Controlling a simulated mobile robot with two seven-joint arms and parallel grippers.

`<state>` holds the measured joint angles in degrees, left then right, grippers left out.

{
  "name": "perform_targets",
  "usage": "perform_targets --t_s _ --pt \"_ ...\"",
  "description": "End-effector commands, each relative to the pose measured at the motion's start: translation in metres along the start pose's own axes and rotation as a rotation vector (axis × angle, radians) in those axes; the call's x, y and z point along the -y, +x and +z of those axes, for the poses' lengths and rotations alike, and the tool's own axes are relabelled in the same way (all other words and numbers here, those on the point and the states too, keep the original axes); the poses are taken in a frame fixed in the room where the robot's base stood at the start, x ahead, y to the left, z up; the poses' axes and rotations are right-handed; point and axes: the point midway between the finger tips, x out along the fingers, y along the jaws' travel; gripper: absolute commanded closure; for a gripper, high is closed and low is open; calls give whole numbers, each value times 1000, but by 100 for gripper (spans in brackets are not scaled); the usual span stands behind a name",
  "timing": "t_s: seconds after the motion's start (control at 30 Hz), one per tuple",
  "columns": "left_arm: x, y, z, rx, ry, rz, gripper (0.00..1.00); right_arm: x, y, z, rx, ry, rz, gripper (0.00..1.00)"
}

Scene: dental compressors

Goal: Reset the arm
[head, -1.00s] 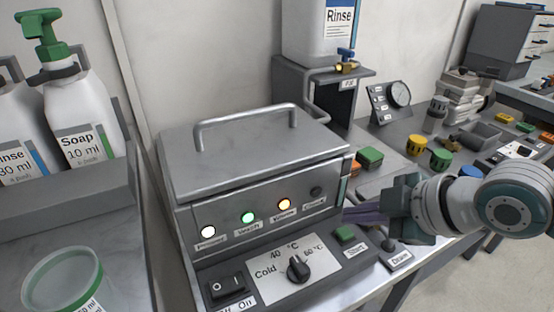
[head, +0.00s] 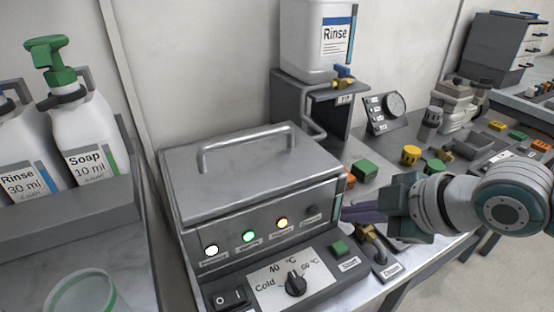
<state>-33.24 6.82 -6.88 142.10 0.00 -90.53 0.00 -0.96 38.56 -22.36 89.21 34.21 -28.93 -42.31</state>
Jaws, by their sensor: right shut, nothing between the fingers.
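My right arm comes in from the right. Its gripper (head: 350,212) is shut and empty, with dark purple fingers pointing left at the right end of the metal lidded unit (head: 250,175). I cannot tell whether the fingertips touch the unit. The unit's lid is closed. White, green and orange lamps are lit on its front and a fourth is dark. Below them are a temperature knob (head: 296,284), a black rocker switch (head: 229,297) and a green Start button (head: 338,247). A brass valve (head: 371,240) sits just below the gripper, partly hidden by it. My left gripper is not in view.
A Rinse canister (head: 318,45) stands on a grey stand (head: 300,88) behind the unit. Soap (head: 88,140) and rinse bottles stand in a grey holder at left. A gauge (head: 393,105) and several coloured parts crowd the bench at right. Floor shows at lower right.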

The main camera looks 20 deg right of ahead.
Motion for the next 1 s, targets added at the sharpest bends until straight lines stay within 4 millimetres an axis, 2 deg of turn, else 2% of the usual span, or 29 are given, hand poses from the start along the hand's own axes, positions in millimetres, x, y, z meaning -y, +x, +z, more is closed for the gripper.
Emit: perform_targets --t_s 0.23,0.27,0.37,0.5,0.6,0.87,0.9,1.0 --pt "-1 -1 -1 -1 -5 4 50 3 -1 -3 -1 6 -8 100" --pt "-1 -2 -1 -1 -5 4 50 7 -2 -6 -1 14 -16 100" --pt "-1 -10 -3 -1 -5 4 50 36 -14 -26 9 76 -81 100" --pt "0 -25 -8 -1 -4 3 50 86 -56 -60 89 260 -180 100" --pt "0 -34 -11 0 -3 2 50 104 -93 -69 187 417 -198 100" --pt "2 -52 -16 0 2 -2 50 117 -192 -56 484 835 -116 100" --pt "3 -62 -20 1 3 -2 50 112 -208 -58 514 873 -102 100" --pt "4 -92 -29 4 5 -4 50 95 -226 -74 508 856 -105 100"
